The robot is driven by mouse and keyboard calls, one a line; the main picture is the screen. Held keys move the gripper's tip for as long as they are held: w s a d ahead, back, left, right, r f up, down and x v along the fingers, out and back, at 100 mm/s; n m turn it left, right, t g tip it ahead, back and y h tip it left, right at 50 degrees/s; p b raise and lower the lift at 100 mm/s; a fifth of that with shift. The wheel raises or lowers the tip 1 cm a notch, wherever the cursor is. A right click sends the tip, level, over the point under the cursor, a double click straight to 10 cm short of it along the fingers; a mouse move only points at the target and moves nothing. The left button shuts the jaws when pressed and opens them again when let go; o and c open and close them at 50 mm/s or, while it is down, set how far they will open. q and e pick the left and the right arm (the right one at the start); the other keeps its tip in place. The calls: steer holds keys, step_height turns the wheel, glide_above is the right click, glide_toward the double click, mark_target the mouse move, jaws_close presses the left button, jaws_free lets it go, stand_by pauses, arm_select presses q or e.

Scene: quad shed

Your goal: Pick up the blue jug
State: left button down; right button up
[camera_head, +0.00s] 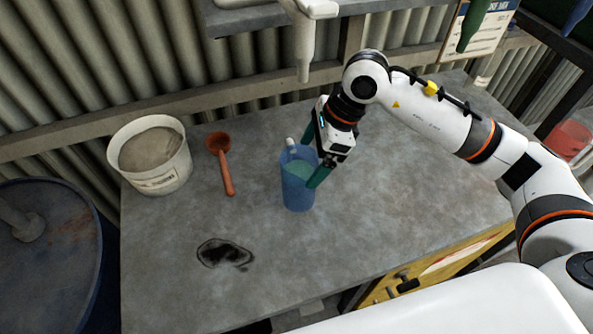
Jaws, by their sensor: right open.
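The blue jug (298,192) stands upright on the grey bench (400,215), near its middle. It is translucent, and its inside looks teal; a pale piece shows at its rim on the far left side. My right gripper (313,160) comes in from the upper right and is open at the jug. One green finger is at the jug's right side, and the other is behind and above its rim. I cannot tell whether either finger touches the jug. My left gripper is not in view.
A white bucket of grey powder (179,183) and an orange scoop (226,170) lie left of the jug. A dark stain (224,254) marks the bench front. A white dispenser nozzle (304,50) hangs above. A blue drum (45,270) stands at left.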

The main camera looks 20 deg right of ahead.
mark_target(299, 166)
steer(key=p+x, duration=0.1)
steer(key=x, duration=0.1)
steer(key=p+x, duration=0.1)
steer(key=x, duration=0.1)
steer(key=shift+a+f, duration=0.25)
steer(key=shift+a, duration=0.25)
steer(key=shift+w+f, duration=0.1)
steer(key=shift+f, duration=0.2)
steer(key=shift+r, duration=0.1)
steer(key=c, duration=1.4)
steer(key=shift+r, duration=0.1)
steer(key=shift+w+r, duration=0.1)
steer(key=shift+r, duration=0.4)
steer(key=shift+r+b, duration=0.8)
steer(key=shift+r, duration=0.2)
steer(key=shift+s+d+r+b, duration=0.1)
steer(key=shift+s+d+b, duration=0.8)
steer(key=shift+d, duration=2.05)
steer(key=shift+s+d+r+b, duration=0.1)
steer(key=shift+s+d+b, duration=0.35)
steer(key=shift+d+b, duration=1.7)
steer(key=shift+s+d+b, duration=0.4)
steer(key=shift+s+d, duration=0.25)
steer(key=shift+d, duration=3.05)
